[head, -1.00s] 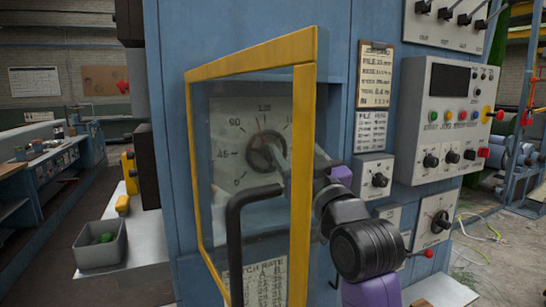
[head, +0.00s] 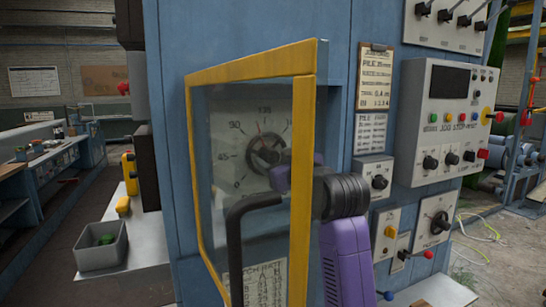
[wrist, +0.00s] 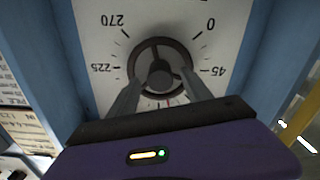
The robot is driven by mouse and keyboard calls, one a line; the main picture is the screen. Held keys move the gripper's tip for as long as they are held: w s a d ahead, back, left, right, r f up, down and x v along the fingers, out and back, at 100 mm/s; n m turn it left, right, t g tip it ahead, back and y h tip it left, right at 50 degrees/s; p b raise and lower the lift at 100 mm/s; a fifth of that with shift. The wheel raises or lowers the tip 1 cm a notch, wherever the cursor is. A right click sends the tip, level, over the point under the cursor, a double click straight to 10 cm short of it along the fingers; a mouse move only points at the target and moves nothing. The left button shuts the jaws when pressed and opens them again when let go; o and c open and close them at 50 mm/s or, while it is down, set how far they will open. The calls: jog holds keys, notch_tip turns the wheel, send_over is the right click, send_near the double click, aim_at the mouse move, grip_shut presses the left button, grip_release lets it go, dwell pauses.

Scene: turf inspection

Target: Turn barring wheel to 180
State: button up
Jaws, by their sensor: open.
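The dark barring wheel (head: 265,150) sits on a pale dial plate (head: 228,118) in a recess, seen through the glass guard door in the head view. Its red pointer shows between 90 and 135, nearer 135. In the wrist view the wheel (wrist: 160,72) is upside down, with 0, 45, 225 and 270 readable; the 180 mark is hidden by my gripper. My gripper (wrist: 163,88) is open, its two fingers on either side of the wheel's near part. I cannot tell whether they touch the rim.
The yellow-framed guard door (head: 304,190) stands swung open, with a black bar handle (head: 236,245), close to my arm's left. A control box (head: 440,120) with buttons and knobs is at the right. A grey bin (head: 100,247) stands at the left.

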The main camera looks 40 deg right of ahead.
jog(key=shift+x, duration=0.8)
grip_shut()
jog(key=shift+m+p, duration=0.4)
jog(key=shift+r+m+p, duration=0.1)
jog(key=shift+m+p, duration=0.3)
jog(key=shift+m, duration=0.2)
jog(key=m+p, duration=0.2)
jog(key=m, duration=0.1)
jog(key=shift+m, duration=0.3)
jog(key=m+p, duration=0.2)
jog(key=m, duration=0.4)
